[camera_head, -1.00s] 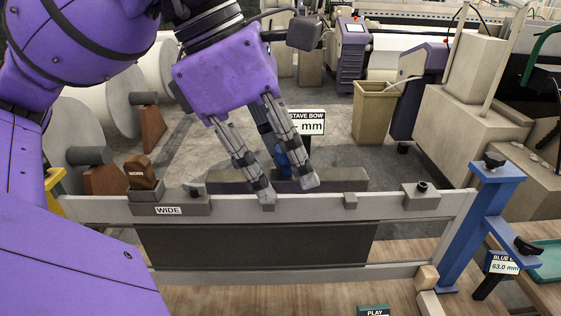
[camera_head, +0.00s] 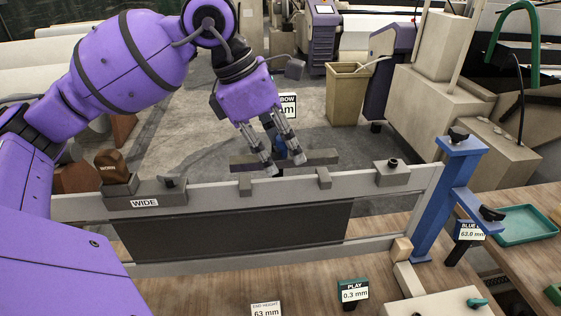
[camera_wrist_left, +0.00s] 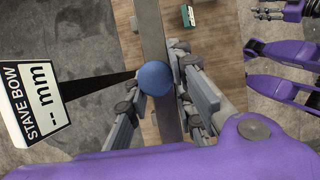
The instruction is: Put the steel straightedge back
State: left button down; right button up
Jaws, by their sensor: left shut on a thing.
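The steel straightedge is a long dark grey bar (camera_head: 324,157) with a blue knob; it shows in the head view just behind the upper rail of the grey frame. My left gripper (camera_head: 271,168) is shut on the blue knob (camera_wrist_left: 155,77), its fingers on either side of it. In the left wrist view the bar (camera_wrist_left: 150,30) runs past the fingers. The gap between bar and rail is hard to judge. In the left wrist view, a right-arm gripper (camera_wrist_left: 268,13) shows small at the top right; its opening is unclear.
The grey frame (camera_head: 275,189) carries grey blocks and a WIDE label (camera_head: 144,203) over the wooden bench (camera_head: 200,290). A STAVE BOW sign (camera_wrist_left: 28,105) stands close to my left gripper. A blue post (camera_head: 441,205) and a green tray (camera_head: 520,223) are at the right.

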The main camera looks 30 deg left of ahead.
aim_at(275, 153)
pick_arm(q)
jog(key=shift+w+a+f, duration=0.1)
jog(key=shift+w+f, duration=0.4)
jog(key=shift+f, duration=1.35)
jog(key=shift+f, duration=0.2)
jog(key=c, duration=1.5)
grip_release()
jog(key=v, duration=0.7)
jog(key=shift+s+r+b, duration=0.3)
jog(key=shift+r+b, duration=0.05)
